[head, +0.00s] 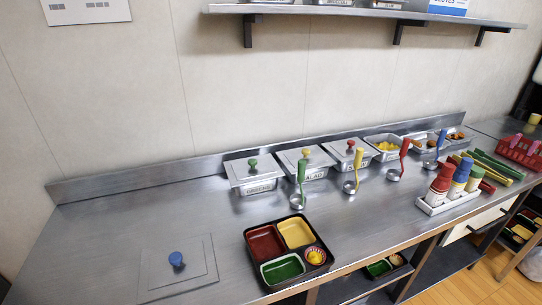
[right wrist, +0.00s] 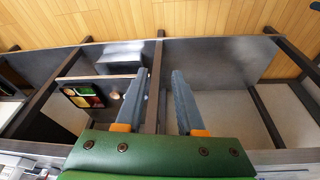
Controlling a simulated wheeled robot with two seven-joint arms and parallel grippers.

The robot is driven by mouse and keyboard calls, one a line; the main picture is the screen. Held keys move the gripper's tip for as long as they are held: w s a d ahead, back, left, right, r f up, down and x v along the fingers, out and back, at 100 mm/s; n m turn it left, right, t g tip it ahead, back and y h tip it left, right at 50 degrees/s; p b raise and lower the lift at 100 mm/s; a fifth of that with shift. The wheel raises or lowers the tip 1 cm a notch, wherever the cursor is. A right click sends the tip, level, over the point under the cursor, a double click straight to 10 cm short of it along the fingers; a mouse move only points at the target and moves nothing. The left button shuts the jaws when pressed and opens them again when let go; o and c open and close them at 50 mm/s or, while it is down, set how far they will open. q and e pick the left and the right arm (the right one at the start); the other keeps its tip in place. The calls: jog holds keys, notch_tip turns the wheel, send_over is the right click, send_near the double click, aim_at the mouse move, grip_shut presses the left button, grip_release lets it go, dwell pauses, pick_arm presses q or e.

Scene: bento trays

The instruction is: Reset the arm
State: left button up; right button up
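My right gripper (right wrist: 158,103) shows in the right wrist view. Its two grey fingers with orange bases stand apart, with nothing between them. It is above the floor and the open shelving under the counter. Neither gripper shows in the head view, and my left gripper is in no view. A black bento tray (head: 249,240) stands on the steel counter (head: 110,225) in the head view. It has a red, a yellow and a green compartment and a small cup with yellow contents (head: 315,256).
Lidded steel containers (head: 254,172), an open one with yellow food (head: 386,146) and several ladles (head: 357,170) line the back. Bottles (head: 440,183) stand in a rack at right. A lid with a blue knob (head: 177,260) lies front left. The counter's left part is clear.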

notch_tip(320, 180, down, 11)
jog(key=s+d+f+g, duration=0.2)
jog(key=s+f, duration=1.2)
jog(key=f, duration=0.2)
jog(key=shift+d, duration=0.15)
